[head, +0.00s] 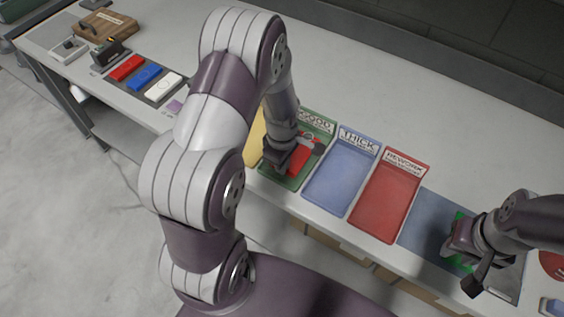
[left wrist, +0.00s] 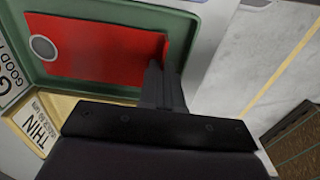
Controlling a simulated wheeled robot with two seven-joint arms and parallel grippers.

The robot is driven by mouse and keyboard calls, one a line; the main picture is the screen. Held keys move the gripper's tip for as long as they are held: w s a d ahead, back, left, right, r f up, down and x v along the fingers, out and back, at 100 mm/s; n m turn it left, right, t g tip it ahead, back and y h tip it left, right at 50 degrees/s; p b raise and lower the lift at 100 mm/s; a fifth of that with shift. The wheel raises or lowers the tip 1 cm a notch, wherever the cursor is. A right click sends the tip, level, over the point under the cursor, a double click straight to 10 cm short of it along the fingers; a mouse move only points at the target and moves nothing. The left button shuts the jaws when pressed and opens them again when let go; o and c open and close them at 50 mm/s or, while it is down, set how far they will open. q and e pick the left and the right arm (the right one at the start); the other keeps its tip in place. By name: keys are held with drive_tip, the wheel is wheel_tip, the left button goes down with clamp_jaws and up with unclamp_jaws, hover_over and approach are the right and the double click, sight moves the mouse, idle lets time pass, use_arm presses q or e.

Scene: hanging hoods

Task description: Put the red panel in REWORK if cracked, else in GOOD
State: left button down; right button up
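The red panel (head: 300,158) is at the green GOOD tray (head: 325,128), partly hidden by my left gripper (head: 283,155). In the left wrist view the red panel (left wrist: 100,48) appears flat within the green tray's rim (left wrist: 130,12); a grey round spot is near its left end, and no crack shows on the visible face. My left gripper (left wrist: 166,85) has its fingers close together around the panel's right edge. I cannot tell if the panel rests on the tray floor. The red REWORK tray (head: 385,200) is empty. My right gripper (head: 465,250) is over the right mat.
The blue THICK tray (head: 342,175) stands empty between GOOD and REWORK. The yellow THIN tray (left wrist: 65,110) adjoins GOOD. A green piece (head: 459,266) shows under my right gripper. Red, blue and white panels (head: 146,75) lie at the far left. The table behind the trays is clear.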

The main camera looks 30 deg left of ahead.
use_arm(q)
drive_tip(key=shift+f+b, duration=0.35)
drive_tip(key=shift+f, duration=0.2)
idle(0.4)
drive_tip(key=c, duration=1.3)
unclamp_jaws()
drive_tip(key=shift+o, duration=0.2)
wheel_tip(320, 180, up, 13)
drive_tip(key=shift+f, duration=0.2)
